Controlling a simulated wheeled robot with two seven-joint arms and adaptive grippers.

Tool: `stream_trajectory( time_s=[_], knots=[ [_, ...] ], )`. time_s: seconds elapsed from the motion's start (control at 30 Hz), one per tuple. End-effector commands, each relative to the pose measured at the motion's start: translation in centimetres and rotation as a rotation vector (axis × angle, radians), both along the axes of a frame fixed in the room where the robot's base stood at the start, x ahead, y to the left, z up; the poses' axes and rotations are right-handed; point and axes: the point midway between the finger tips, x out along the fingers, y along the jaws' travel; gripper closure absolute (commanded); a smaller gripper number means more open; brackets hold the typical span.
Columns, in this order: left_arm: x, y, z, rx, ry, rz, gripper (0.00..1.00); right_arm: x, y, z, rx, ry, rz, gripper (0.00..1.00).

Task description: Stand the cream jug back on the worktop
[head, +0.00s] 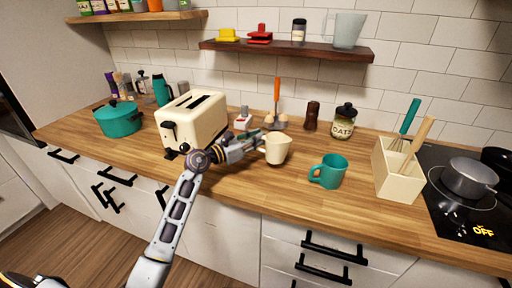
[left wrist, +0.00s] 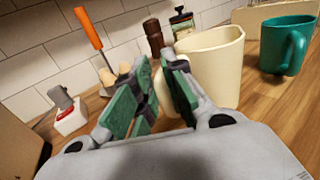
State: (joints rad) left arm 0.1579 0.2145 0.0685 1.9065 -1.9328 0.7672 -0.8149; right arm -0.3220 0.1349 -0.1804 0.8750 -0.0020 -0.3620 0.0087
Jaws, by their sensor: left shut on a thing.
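The cream jug (head: 278,149) is upright at the middle of the worktop (head: 235,187), just right of the cream toaster. My left gripper (head: 257,142) reaches it from the left and is shut on it. In the left wrist view, the jug (left wrist: 214,65) stands to the right of the green-padded fingers (left wrist: 158,95), which are closed around its handle side. Whether its base touches the worktop is hard to tell. My right gripper is not in view.
A teal mug (head: 328,171) stands right of the jug. A cream utensil box (head: 398,171) and the hob (head: 465,200) are farther right. The worktop's front edge is clear.

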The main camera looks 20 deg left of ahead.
Motion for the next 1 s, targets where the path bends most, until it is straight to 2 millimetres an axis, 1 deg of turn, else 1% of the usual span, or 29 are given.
stream_trajectory(
  time_s=[0.1, 0.17, 0.27, 0.33, 0.4, 0.53, 0.9, 0.93, 1.0],
  knots=[
    [0.0, 0.0, -1.2, -0.004, 0.003, 0.001, 1.0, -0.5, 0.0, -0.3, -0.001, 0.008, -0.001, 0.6],
    [0.0, 0.0, -1.8, -0.003, 0.003, 0.001, 1.0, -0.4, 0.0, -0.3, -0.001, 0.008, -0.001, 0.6],
    [0.0, 0.0, -2.7, -0.003, 0.001, 0.001, 1.0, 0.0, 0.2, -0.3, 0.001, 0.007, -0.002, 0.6],
    [0.0, 0.0, -3.2, -0.004, 0.0, 0.001, 1.0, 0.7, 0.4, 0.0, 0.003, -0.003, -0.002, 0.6],
    [0.0, 0.0, -3.4, -0.002, -0.001, 0.001, 1.0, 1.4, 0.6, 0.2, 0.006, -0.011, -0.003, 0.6],
    [0.0, 0.0, -3.4, -0.001, -0.001, 0.001, 1.0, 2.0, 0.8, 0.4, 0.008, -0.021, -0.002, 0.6],
    [0.0, 0.0, -3.7, -0.001, -0.001, 0.0, 1.0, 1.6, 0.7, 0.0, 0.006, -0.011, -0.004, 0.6],
    [0.0, 0.0, -3.7, 0.001, 0.001, 0.0, 0.85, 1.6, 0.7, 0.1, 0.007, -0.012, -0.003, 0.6],
    [0.0, 0.0, -3.7, 0.0, 0.001, 0.0, 0.76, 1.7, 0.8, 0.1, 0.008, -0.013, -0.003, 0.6]
  ],
)
